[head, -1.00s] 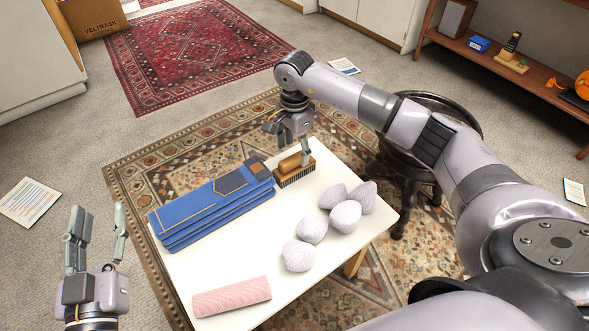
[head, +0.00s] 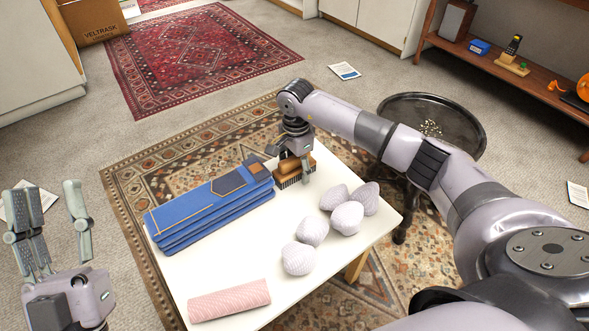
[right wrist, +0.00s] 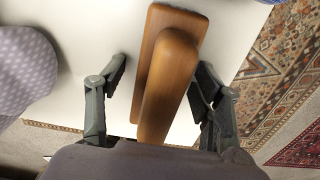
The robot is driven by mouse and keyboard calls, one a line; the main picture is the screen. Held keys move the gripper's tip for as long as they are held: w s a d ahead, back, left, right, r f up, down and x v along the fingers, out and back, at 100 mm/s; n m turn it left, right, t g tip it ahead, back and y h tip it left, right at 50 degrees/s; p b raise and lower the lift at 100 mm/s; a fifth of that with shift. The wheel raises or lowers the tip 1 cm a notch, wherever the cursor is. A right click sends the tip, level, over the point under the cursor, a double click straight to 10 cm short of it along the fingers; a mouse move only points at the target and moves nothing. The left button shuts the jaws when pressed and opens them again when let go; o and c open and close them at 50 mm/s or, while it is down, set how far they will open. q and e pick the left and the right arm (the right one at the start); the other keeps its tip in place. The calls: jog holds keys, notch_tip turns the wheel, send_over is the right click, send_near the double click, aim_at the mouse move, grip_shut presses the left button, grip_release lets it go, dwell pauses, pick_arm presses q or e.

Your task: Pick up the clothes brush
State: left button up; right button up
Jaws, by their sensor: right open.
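The clothes brush (head: 291,180) has a brown wooden body and dark bristles. It lies on the far end of the white table (head: 221,245). It also fills the middle of the right wrist view (right wrist: 167,85), with a raised wooden handle. My right gripper (head: 292,166) is above and around it in the head view. In the right wrist view my right gripper (right wrist: 160,92) is open, one finger on each side of the brush, with a gap visible at the left finger. My left gripper (head: 54,204) is open and empty, left of the table.
Folded blue jeans (head: 212,210) lie left of the brush. Several pale patterned rounded bundles (head: 311,231) and a pink roll (head: 229,301) share the table. A round dark stool (head: 445,115) stands beyond the table's right side.

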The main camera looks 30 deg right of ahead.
jog(key=c, duration=1.3)
jog(key=shift+o, duration=0.2)
jog(key=shift+r, duration=0.45)
pick_arm(q)
jog(key=w+f+g+y+p, duration=0.25)
jog(key=w+f+g, duration=0.35)
jog(key=f, duration=0.4)
pick_arm(e)
notch_tip(320, 180, up, 9)
jog(key=shift+r+p, duration=0.2)
jog(key=shift+p, duration=0.15)
pick_arm(q)
jog(key=s+a+f+g+y+p, duration=0.2)
jog(key=s+f+g, duration=0.2)
jog(key=f+g, duration=0.3)
jog(key=shift+s+a+f+n+g, duration=0.3)
jog(key=shift+s+a+f, duration=0.1)
jog(key=shift+f, duration=1.6)
pick_arm(e)
notch_tip(320, 180, up, 10)
jog(key=shift+f, duration=0.15)
